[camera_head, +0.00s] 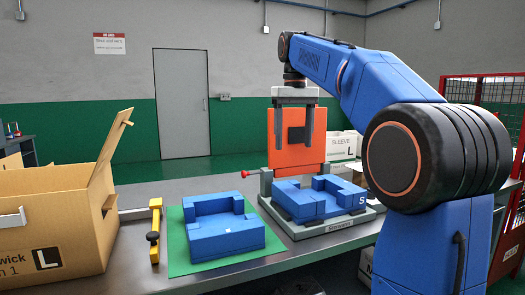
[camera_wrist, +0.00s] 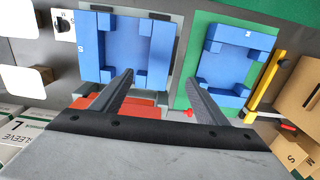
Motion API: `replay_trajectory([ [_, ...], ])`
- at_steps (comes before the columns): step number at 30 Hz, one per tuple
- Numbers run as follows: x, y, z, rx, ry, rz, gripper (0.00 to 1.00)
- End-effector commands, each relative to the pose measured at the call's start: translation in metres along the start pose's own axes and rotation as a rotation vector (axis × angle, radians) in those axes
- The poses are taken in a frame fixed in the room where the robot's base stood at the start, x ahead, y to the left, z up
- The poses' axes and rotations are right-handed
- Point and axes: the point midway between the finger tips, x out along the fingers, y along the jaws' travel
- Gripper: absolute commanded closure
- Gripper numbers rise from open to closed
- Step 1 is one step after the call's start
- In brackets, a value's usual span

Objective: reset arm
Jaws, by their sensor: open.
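My gripper (camera_head: 294,144) hangs fingers down in the head view, in front of an upright orange plate (camera_head: 287,160). Its two fingers are apart with nothing held between them. In the wrist view the fingers of my gripper (camera_wrist: 160,79) spread over the table. A blue block-like tray (camera_head: 228,243) lies on a green mat (camera_head: 178,262); it also shows in the wrist view (camera_wrist: 232,62). A second blue part (camera_head: 300,206), marked S, sits in a grey fixture (camera_head: 320,229) below my gripper and shows in the wrist view (camera_wrist: 110,50). No foil is recognisable.
An open cardboard box (camera_head: 60,205) stands at the left, with a yellow tool (camera_head: 156,232) beside it. A white sleeve box (camera_head: 342,146) stands behind the fixture. A red mesh cage (camera_head: 513,225) is at the right. The air around my gripper's sides looks free.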

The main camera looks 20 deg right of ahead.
Motion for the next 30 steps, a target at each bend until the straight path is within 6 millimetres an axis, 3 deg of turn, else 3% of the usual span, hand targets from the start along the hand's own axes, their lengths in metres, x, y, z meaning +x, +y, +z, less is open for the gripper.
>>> replay_trajectory([
  [5,0.002,-0.001,0.003,0.000,0.004,0.001,0.33],
  [11,0.019,-0.011,0.031,0.002,0.042,0.006,0.33],
  [20,0.078,-0.033,0.096,0.008,0.135,0.015,0.33],
  [30,0.167,-0.052,0.175,0.017,0.242,0.018,0.33],
])
